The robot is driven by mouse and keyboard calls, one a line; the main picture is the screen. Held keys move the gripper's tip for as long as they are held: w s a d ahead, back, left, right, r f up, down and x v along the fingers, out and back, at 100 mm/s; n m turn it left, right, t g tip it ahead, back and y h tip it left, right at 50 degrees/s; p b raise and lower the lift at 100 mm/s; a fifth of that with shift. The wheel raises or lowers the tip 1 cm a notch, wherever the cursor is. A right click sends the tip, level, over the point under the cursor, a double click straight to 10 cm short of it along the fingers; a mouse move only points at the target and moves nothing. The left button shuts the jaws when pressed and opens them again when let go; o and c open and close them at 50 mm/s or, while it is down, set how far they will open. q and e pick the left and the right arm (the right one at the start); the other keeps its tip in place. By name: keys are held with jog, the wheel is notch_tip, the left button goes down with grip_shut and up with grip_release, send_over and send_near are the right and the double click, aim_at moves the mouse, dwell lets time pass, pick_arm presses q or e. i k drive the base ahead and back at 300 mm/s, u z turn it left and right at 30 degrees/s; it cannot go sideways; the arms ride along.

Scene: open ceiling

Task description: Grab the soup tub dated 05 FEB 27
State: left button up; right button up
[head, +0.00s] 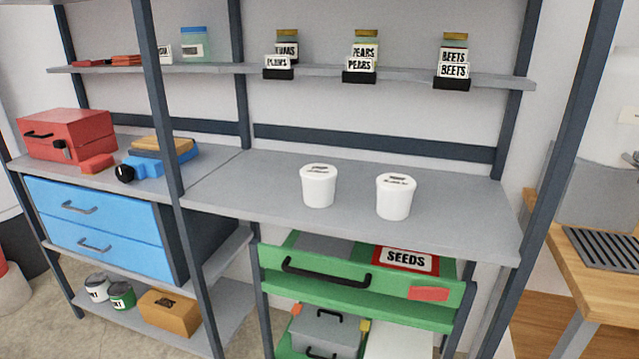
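Two white lidded tubs stand upright on the grey middle shelf (250,195). The left tub (318,188) and the right tub (395,200) are apart, with a small gap of bare shelf between them. Each has dark print on its lid, too small to read, so I cannot tell which one bears 05 FEB 27. Neither of my grippers shows in the head view.
Labelled jars, such as beets (453,62), line the upper shelf. Below the tubs is a green drawer unit marked SEEDS (370,296). Dark uprights, such as this post (160,100), frame the shelving. A red toolbox (65,137) stands left. Bare shelf surrounds the tubs.

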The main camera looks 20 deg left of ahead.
aim_at(318, 180)
jog(key=u, duration=0.5)
jog(key=k, duration=0.6)
jog(key=u, duration=1.25)
jog(key=i, duration=1.55)
jog(key=z, duration=0.6)
